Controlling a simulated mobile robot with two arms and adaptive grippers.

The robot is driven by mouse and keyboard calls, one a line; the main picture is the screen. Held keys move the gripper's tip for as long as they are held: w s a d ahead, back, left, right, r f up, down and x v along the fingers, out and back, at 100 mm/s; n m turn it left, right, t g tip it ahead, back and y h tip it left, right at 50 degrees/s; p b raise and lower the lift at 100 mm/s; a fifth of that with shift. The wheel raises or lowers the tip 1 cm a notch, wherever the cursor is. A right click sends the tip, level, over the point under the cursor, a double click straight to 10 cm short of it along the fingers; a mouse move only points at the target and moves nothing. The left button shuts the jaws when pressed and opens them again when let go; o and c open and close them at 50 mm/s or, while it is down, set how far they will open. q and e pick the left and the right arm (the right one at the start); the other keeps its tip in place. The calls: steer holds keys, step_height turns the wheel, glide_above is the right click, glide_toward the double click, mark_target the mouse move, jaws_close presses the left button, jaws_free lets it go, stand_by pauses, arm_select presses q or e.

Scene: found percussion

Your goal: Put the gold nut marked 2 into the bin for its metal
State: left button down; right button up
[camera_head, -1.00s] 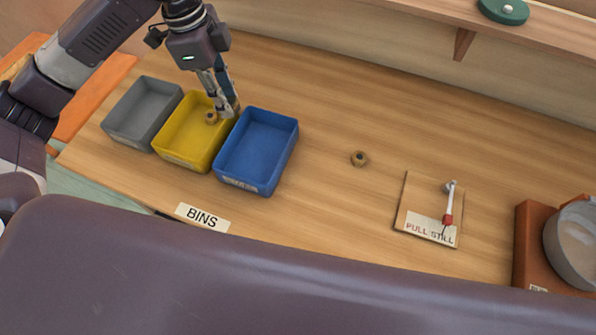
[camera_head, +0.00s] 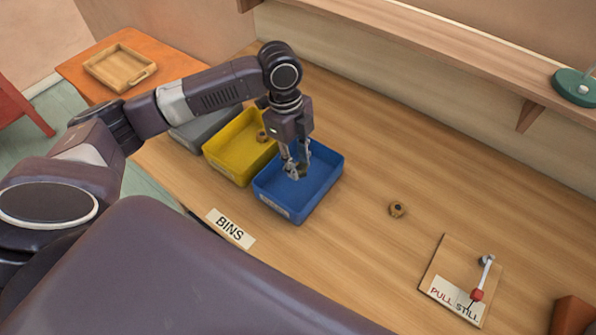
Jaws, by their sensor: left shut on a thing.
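My left gripper (camera_head: 297,172) is over the blue bin (camera_head: 325,190), its fingertips low across the bin's opening. It is shut on a small dark brownish thing, mostly hidden by the fingers; I cannot tell its mark. One brass-coloured nut (camera_head: 262,136) is in the yellow bin (camera_head: 224,166). No number can be read on either nut. The grey bin (camera_head: 192,138) is partly hidden behind my left arm. My right gripper is not in view.
A "BINS" label (camera_head: 231,229) lies in front of the bins. A board with a red-tipped lever (camera_head: 447,262) is at the lower right. A wooden tray (camera_head: 119,66) rests on an orange table at the back left. A shelf (camera_head: 440,45) runs along the wall.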

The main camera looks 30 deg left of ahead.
mark_target(298, 183)
arm_select(q)
steer(key=shift+f, duration=0.35)
step_height(298, 183, down, 4)
steer(key=shift+f+p, duration=0.1)
steer(key=shift+p, duration=0.2)
steer(key=c, duration=1.6)
jaws_free()
steer(key=shift+f, duration=0.1)
